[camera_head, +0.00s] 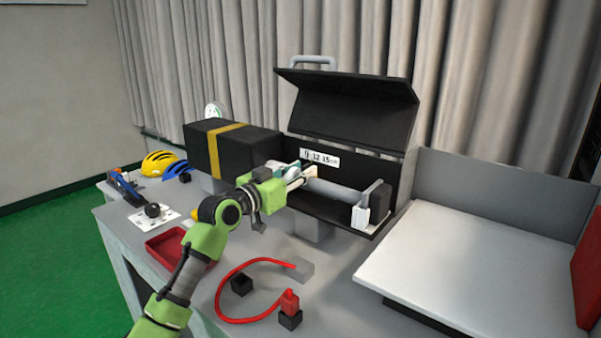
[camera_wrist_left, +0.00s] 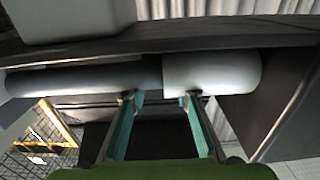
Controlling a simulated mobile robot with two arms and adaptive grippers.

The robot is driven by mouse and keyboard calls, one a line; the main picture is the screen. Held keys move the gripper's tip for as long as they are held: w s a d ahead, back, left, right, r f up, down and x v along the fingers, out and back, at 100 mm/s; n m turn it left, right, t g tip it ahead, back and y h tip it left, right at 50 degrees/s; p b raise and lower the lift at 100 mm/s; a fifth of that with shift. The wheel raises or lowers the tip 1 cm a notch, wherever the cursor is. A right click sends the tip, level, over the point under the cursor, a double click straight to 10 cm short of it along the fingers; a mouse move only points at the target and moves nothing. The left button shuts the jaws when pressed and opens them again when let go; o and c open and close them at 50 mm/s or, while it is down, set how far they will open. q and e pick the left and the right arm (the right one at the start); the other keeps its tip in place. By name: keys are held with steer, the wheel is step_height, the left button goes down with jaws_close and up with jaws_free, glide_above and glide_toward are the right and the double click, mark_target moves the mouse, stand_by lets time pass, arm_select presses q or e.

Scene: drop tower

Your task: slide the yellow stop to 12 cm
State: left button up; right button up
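I cannot make out the yellow stop in either view; my left gripper may hide it. The printed scale (camera_head: 320,158) with 9, 12 and 15 cm is on the back wall inside the open black case. A pale grey cylinder (camera_head: 335,190) lies along the case below it. My left gripper (camera_head: 299,177) reaches into the case at the cylinder's left end. In the left wrist view, its teal fingers (camera_wrist_left: 160,98) are apart, with nothing visible gripped between them. A dark cylinder (camera_wrist_left: 85,78) and a pale cylinder (camera_wrist_left: 210,74) meet just beyond the fingertips. My right gripper is out of view.
The case's raised lid (camera_head: 350,108) stands behind. A black box with a yellow band (camera_head: 228,150) is to the left. A red tray (camera_head: 180,248), a red hose (camera_head: 222,290) and small blocks lie in front. A white panel (camera_head: 465,265) occupies the right.

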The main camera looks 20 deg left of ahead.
arm_select(q)
steer(key=v, duration=1.2)
stand_by(0.6)
